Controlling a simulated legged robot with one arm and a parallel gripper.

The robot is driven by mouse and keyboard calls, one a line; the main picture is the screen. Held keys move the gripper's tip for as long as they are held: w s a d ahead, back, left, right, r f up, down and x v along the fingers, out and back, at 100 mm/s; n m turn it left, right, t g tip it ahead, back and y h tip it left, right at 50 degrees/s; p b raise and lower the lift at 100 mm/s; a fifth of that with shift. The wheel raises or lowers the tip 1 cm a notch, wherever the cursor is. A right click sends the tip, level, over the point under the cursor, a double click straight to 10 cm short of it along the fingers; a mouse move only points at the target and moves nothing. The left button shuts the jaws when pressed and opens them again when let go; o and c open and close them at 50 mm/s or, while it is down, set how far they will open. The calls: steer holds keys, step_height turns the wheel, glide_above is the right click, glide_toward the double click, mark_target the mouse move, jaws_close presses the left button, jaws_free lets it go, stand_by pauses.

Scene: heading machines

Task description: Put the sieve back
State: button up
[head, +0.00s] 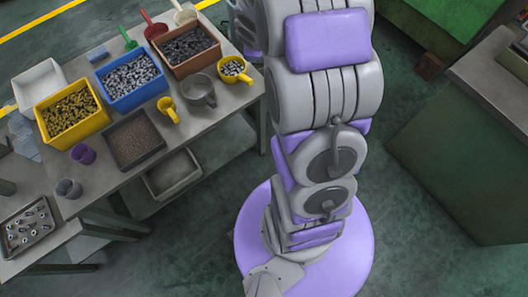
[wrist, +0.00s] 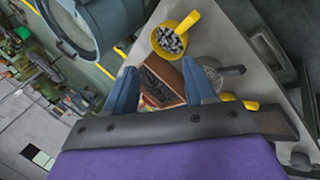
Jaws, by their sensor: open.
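A round grey mesh cup with a side handle, which looks like the sieve (head: 198,91), stands at the right part of the bench top. In the wrist view the sieve (wrist: 212,72) shows partly behind the right finger, its dark handle pointing right. My gripper (wrist: 163,82) is open, with its two blue fingers apart and nothing between them. It hangs above the bench, with a brown bin (wrist: 160,82) in view beyond the fingers. In the head view the gripper is not visible.
The bench (head: 235,98) holds a yellow cup of metal parts (head: 233,69), a yellow scoop (head: 168,108), a blue bin (head: 130,82), a yellow bin (head: 72,113) and a dark tray (head: 134,139). A green machine (head: 455,150) stands at right. Floor between is clear.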

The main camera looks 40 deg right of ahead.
steer(key=s+a+r+m+g+y, duration=0.1)
steer(key=s+a+r+m+g, duration=0.1)
steer(key=s+a, duration=0.5)
steer(key=s+a+r+m+g+y, duration=0.1)
steer(key=s+a+r+m+g, duration=0.2)
steer(key=s, duration=1.4)
steer(key=s+a+r+m+g, duration=0.2)
steer(key=s+a+r+m, duration=0.3)
steer(key=s+a, duration=0.5)
steer(key=shift+s+a+r+g+y, duration=0.3)
steer(key=shift+s+a+r+y, duration=0.1)
steer(key=shift+s+r, duration=0.5)
steer(key=shift+f, duration=0.15)
